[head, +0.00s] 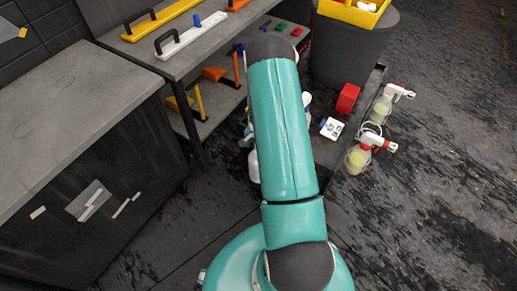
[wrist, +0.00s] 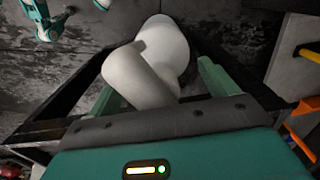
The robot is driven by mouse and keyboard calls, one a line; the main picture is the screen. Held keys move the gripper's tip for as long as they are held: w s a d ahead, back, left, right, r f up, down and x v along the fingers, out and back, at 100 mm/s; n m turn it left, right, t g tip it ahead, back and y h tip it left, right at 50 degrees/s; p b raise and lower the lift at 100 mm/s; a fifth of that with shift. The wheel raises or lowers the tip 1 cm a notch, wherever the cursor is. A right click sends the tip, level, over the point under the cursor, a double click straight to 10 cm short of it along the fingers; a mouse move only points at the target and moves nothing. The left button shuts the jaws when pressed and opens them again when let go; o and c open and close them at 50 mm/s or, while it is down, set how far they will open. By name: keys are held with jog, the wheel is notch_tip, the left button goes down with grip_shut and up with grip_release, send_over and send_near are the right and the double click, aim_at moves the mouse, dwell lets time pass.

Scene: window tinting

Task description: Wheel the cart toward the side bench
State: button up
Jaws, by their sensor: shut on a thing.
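The low dark cart (head: 328,152) shows in the head view, to the right of my arm and partly hidden by it. A red box and a small white item lie on it, with spray bottles along its right edge. In the wrist view its dark frame (wrist: 255,85) seems to surround my fingers. My gripper (wrist: 160,88) has its two teal fingers either side of a pale rounded piece (wrist: 140,75) and is shut on it; whether this belongs to the cart is unclear. The head view hides the gripper behind my arm. A grey-topped bench (head: 75,110) stands at left.
A shelved bench (head: 195,60) with several tools stands at the back left, close to the cart. A dark bin (head: 350,55) topped by a yellow tray (head: 350,12) is at the back. Spray bottles (head: 358,160) stand at right. Dark floor is open farther right.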

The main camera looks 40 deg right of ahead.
jog(key=shift+d, duration=0.15)
jog(key=o, duration=1.9)
jog(key=shift+r, duration=0.15)
notch_tip(320, 180, up, 14)
jog(key=shift+f, duration=0.2)
